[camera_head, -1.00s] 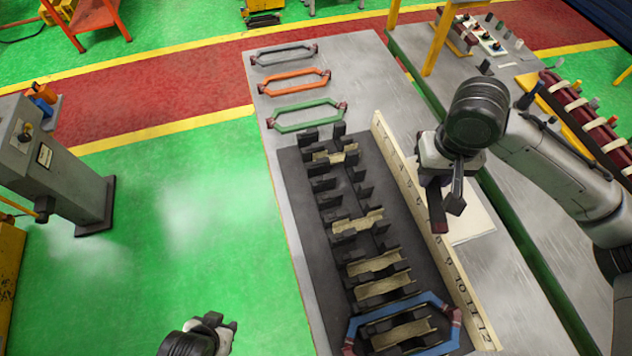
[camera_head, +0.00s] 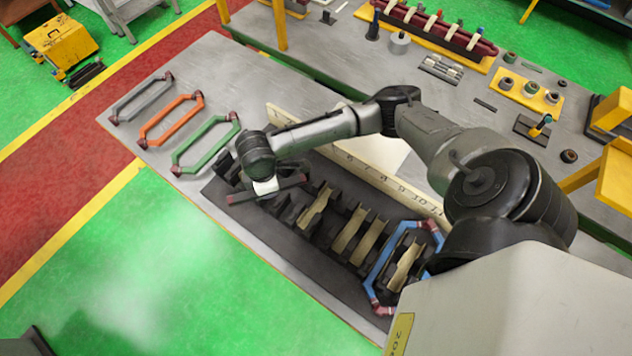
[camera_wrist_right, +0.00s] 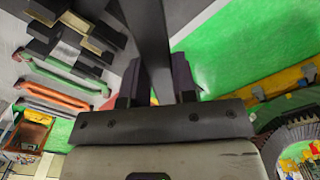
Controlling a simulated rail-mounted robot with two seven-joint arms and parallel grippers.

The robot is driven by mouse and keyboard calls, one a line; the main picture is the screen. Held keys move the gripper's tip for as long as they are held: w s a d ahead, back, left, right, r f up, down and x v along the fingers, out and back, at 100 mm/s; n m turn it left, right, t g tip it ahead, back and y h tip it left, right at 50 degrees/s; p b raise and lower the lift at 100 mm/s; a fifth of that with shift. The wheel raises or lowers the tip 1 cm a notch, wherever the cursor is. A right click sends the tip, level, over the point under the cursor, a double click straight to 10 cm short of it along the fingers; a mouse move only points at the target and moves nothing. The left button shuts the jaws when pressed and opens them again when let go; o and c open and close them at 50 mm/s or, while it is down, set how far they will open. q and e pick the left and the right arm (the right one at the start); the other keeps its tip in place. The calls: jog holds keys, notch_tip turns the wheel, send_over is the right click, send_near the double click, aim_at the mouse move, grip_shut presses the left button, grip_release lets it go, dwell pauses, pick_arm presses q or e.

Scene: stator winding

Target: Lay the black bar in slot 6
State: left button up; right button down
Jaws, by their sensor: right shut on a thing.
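The black bar (camera_head: 290,184) has dark red ends. In the head view it is over the far part of the black slotted block (camera_head: 340,262), at an angle to the slots. My right gripper (camera_head: 266,187) is shut on the bar near its middle. In the right wrist view, the bar (camera_wrist_right: 148,40) runs up between the two fingers of this gripper (camera_wrist_right: 157,82). The arm and bar hide several far slots and part of the number strip (camera_head: 375,175), so I cannot tell which slot is slot 6. I cannot tell the bar's height. My left gripper is not in view.
Tan liners (camera_head: 349,230) lie in several slots. A blue ring (camera_head: 382,262) surrounds the near-end slot. Green (camera_head: 205,142), orange (camera_head: 171,119) and grey (camera_head: 141,97) rings lie at the table's far left. A bench with tools and a dark red roll (camera_head: 440,27) stands behind.

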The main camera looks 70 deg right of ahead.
jog(key=s+d+f+n+b, duration=0.3)
jog(key=s+d+f+n, duration=0.4)
jog(key=s+f, duration=0.3)
notch_tip(320, 180, down, 3)
jog(key=shift+s+d+r, duration=0.2)
jog(key=shift+d, duration=0.4)
jog(key=shift+f+b, duration=0.25)
jog(key=shift+b, duration=0.1)
jog(key=shift+f, duration=0.35)
jog(key=shift+f+b, duration=0.3)
jog(key=shift+f, duration=0.05)
jog(key=shift+f, duration=0.35)
jog(key=shift+f+b, duration=0.3)
jog(key=shift+f, duration=0.05)
